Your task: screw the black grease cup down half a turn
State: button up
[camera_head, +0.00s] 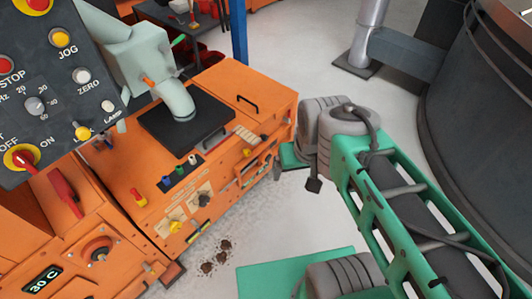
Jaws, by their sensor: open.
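I cannot pick out a black grease cup with certainty. My gripper does not show; the arm's far end is hidden behind the joint.
A control panel (60,75) with buttons and a dial fills the upper left. A pale green curved spout (172,97) stands on the black plate. A large dark cylinder (485,120) stands at right. Brown clumps (216,257) lie on the floor beside the machine. Clear floor lies beyond my arm.

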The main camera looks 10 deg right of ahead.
aim_at(264, 137)
jog(key=u, duration=0.7)
jog(key=k, duration=0.5)
jog(key=z, duration=0.7)
jog(key=i, duration=0.9)
jog(key=u, duration=0.1)
